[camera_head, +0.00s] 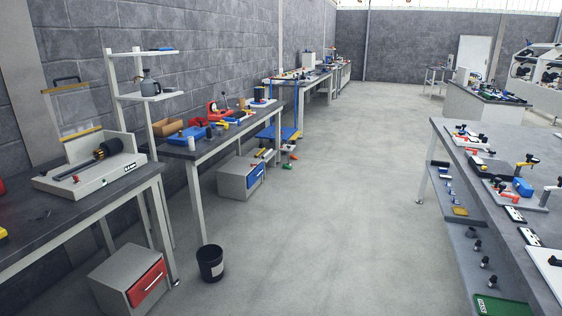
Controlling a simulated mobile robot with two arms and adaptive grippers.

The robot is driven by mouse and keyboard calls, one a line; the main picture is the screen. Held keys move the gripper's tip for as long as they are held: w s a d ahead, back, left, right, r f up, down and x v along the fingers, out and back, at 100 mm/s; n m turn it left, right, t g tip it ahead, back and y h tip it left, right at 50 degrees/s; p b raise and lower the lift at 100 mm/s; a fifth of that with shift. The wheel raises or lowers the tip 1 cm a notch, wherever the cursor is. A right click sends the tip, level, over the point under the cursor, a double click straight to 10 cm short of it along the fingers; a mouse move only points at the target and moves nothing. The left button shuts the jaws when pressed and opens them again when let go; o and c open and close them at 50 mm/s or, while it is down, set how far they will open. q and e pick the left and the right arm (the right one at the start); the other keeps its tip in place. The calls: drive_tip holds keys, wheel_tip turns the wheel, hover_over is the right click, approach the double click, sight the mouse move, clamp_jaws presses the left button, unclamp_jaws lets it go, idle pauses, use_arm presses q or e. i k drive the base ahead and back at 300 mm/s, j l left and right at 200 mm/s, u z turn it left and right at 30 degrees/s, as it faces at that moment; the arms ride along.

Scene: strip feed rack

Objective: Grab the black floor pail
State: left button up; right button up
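The black floor pail (210,264) stands upright on the grey floor at the lower left. It has an open top and a pale label on its side. It is in front of a workbench leg, to the right of a grey cabinet with a red drawer. Neither of my grippers shows in the head view.
The grey cabinet (130,281) stands left of the pail under the near bench (60,218). Another cabinet with a blue drawer (241,178) stands farther back. A long bench with a lower shelf (500,150) lines the right. The wide floor aisle (330,215) between is clear.

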sight(210, 258)
drive_tip(key=i+u, duration=0.1)
drive_tip(key=i, duration=0.95)
drive_tip(key=i+l+u, duration=0.1)
drive_tip(key=i, duration=1)
